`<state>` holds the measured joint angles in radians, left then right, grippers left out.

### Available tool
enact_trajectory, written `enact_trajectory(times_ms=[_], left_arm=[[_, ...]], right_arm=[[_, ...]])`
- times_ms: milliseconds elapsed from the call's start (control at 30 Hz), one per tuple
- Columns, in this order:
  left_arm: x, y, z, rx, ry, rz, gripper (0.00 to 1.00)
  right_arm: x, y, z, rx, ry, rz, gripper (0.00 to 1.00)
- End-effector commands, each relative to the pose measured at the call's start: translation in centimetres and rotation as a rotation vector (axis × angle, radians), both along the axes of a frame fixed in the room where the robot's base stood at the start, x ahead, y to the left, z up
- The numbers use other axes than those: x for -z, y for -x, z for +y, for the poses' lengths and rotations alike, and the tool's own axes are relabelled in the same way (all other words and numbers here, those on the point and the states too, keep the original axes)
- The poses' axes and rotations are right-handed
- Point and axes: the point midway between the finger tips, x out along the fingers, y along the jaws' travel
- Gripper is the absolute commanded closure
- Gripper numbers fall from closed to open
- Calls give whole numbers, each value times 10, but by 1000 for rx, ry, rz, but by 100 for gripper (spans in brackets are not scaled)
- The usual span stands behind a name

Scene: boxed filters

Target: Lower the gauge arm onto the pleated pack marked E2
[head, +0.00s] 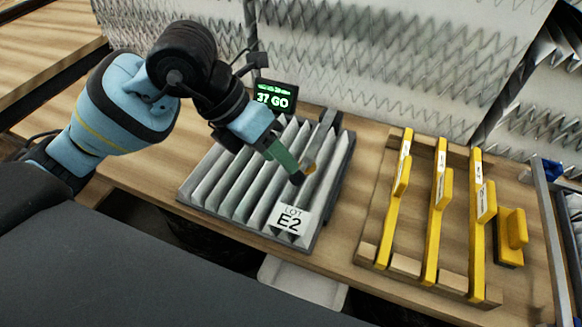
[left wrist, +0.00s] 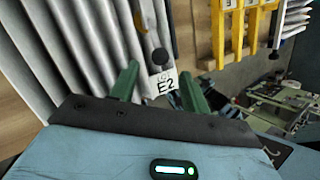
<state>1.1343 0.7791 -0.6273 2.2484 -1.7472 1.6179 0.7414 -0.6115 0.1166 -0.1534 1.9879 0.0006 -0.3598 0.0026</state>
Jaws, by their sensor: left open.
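The pleated pack (head: 232,182) lies in a grey frame on the wooden bench, with its "LOT E2" label (head: 288,220) at the near right corner. The label also shows in the left wrist view (left wrist: 163,82). The grey gauge arm (head: 323,133) reaches from the pack's far right over the pleats. Its dark end knob (left wrist: 160,57) shows beyond and between my fingertips in the left wrist view. I cannot tell whether the arm touches the pleats. My left gripper (head: 284,160) is open, with green fingers (left wrist: 160,85) over the pack by the knob. My right gripper is not in view.
A small display (head: 274,96) behind the pack reads "37 GO" in green. A wooden rack (head: 375,225) with yellow labelled gauges (head: 438,210) stands to the right, with another yellow block (head: 510,237) beside it. A pale tray (head: 303,283) sits at the bench's front edge.

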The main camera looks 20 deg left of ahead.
Motion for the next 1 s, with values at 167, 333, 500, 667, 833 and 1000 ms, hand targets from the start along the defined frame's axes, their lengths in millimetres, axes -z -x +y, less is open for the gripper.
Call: enact_trajectory(times_ms=[167, 333, 500, 667, 833, 1000], left_arm=[[25, -4, -14, 2, 2, 4, 53], [40, -8, -23, 2, 3, 2, 53], [46, -9, -26, 2, 2, 0, 53], [46, -9, -26, 2, 2, 0, 53], [46, -9, -26, 2, 2, 0, 66], [46, -9, -26, 2, 2, 0, 89]], right_arm=[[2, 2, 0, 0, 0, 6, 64], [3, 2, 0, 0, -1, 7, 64], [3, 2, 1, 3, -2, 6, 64], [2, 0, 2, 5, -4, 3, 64], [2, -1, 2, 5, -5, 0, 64], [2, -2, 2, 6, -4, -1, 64]])
